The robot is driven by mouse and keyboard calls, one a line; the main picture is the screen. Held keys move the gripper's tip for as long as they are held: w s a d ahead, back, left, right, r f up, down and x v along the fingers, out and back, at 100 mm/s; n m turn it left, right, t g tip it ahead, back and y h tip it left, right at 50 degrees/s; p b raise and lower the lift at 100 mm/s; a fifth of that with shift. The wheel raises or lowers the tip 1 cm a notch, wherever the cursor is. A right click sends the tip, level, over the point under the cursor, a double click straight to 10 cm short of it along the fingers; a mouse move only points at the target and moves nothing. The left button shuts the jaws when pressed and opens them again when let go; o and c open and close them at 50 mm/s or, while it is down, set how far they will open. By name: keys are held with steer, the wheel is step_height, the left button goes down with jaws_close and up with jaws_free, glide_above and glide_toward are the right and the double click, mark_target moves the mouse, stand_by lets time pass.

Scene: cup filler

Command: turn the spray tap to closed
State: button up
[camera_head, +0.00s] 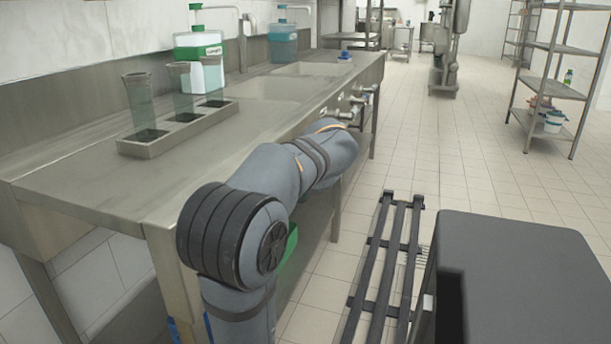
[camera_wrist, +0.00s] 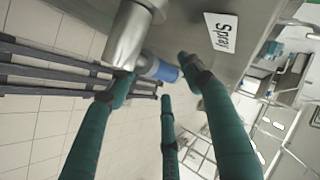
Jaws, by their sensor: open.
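The spray tap shows in the wrist view as a silver metal body (camera_wrist: 128,38) with a blue end piece (camera_wrist: 160,70). A white label reading "Spray" (camera_wrist: 222,33) is on the steel panel beside it. My gripper (camera_wrist: 157,84) has green fingers spread open around the blue end. The left fingertip overlaps the silver body in the picture; I cannot tell if it touches. In the head view, several metal taps (camera_head: 357,99) line the counter's front edge. My arm reaches toward them and hides my gripper there.
The steel counter (camera_head: 90,180) runs along the left, with a rack (camera_head: 150,148) of tall cups and soap bottles (camera_head: 200,62) on it. A black slatted stand (camera_head: 383,270) and a dark box top (camera_head: 530,265) are at lower right.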

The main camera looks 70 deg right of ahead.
steer(key=v, duration=0.9)
steer(key=shift+d, duration=0.1)
